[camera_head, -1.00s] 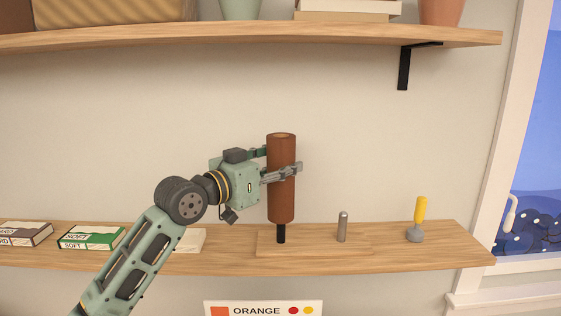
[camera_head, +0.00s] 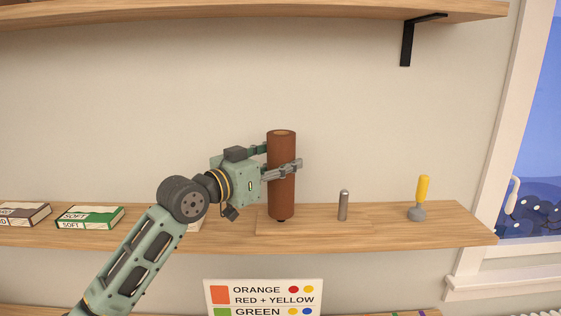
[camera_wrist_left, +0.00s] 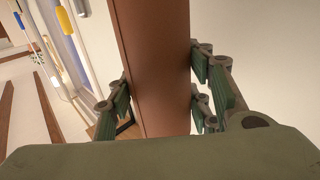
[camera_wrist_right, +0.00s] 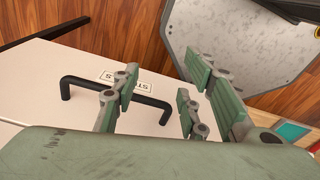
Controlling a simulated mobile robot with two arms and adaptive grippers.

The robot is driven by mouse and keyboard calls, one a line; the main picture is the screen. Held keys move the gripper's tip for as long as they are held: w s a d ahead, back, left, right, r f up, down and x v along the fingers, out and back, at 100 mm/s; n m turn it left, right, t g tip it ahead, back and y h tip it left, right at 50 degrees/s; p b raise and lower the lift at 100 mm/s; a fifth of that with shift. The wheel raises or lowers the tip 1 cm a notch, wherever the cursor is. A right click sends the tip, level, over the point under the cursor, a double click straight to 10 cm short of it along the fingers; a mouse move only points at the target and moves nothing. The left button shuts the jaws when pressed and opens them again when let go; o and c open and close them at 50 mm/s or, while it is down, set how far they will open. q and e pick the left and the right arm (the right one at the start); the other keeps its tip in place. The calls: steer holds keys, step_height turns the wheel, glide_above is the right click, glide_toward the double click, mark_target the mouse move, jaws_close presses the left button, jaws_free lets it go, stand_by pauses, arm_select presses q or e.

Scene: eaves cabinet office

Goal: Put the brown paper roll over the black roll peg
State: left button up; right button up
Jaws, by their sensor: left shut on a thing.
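The brown paper roll (camera_head: 282,185) stands upright on the lower shelf's raised wooden base, over the black roll peg (camera_head: 281,220). Only a small dark bit of the peg shows under the roll's lower end; the rest is hidden. My left gripper (camera_head: 283,172) is shut on the roll around its middle, coming from the left. In the left wrist view the roll (camera_wrist_left: 155,70) runs between the green finger pads. My right gripper (camera_wrist_right: 160,105) is open and empty in the right wrist view, above a pale drawer front with a black handle; it is outside the head view.
A short grey metal peg (camera_head: 343,206) stands right of the roll on the same wooden base (camera_head: 320,227). Farther right is a yellow-handled tool (camera_head: 422,197). A green-and-white box (camera_head: 90,217) lies at left. An upper shelf (camera_head: 200,18) spans above. A colour sign (camera_head: 263,297) hangs below.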

arm_select(q)
steer(key=o, duration=1.5)
steer(key=shift+c, duration=0.2)
steer(key=v, duration=1.2)
